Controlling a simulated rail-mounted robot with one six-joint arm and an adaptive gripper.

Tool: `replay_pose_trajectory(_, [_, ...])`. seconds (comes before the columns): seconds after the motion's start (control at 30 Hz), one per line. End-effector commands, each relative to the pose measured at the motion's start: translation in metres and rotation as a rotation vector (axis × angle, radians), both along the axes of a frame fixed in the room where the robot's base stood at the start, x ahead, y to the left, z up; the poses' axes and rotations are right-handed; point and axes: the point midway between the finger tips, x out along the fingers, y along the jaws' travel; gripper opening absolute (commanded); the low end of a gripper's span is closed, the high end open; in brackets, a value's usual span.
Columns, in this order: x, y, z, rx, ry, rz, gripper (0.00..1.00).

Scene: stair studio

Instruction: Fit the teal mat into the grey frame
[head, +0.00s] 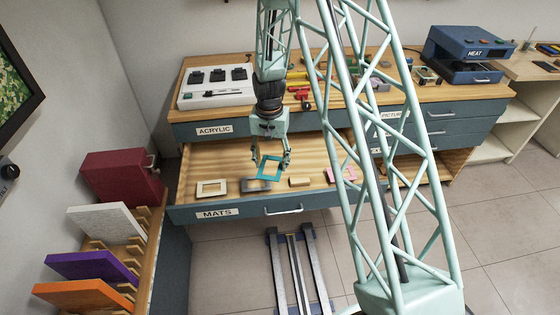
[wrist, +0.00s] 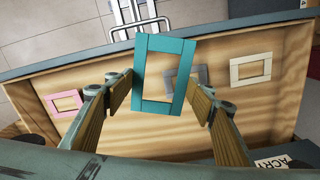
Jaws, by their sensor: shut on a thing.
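The teal mat (head: 260,165) is a flat rectangular ring. It also shows in the wrist view (wrist: 152,107). My gripper (head: 271,160) is shut on it and holds it tilted above the open drawer labelled MATS (head: 245,207). In the wrist view, my gripper's wood-coloured fingers (wrist: 160,98) stand on either side of the mat. A grey rectangular ring (head: 250,186) lies in the drawer below, partly hidden by the teal mat in the wrist view (wrist: 200,76). I cannot tell whether this ring is the grey frame or another mat.
The worktop above holds a white box (head: 216,92) and a blue machine (head: 466,52). Coloured panels (head: 84,265) stand at left.

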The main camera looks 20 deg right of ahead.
Motion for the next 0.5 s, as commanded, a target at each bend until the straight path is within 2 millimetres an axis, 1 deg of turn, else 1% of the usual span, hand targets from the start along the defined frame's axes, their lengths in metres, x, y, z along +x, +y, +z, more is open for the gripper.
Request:
replay_pose_trajectory(0.03, [-0.003,0.008,0.004,0.0,0.0,0.054,0.45])
replay_pose_trajectory(0.23, [-0.014,0.036,0.016,0.0,0.0,0.287,0.45])
replay_pose_trajectory(0.4, [-0.022,0.054,0.024,0.0,-0.001,0.45,0.45])
replay_pose_trajectory(0.5, [-0.026,0.061,0.027,0.0,0.0,0.518,0.45])
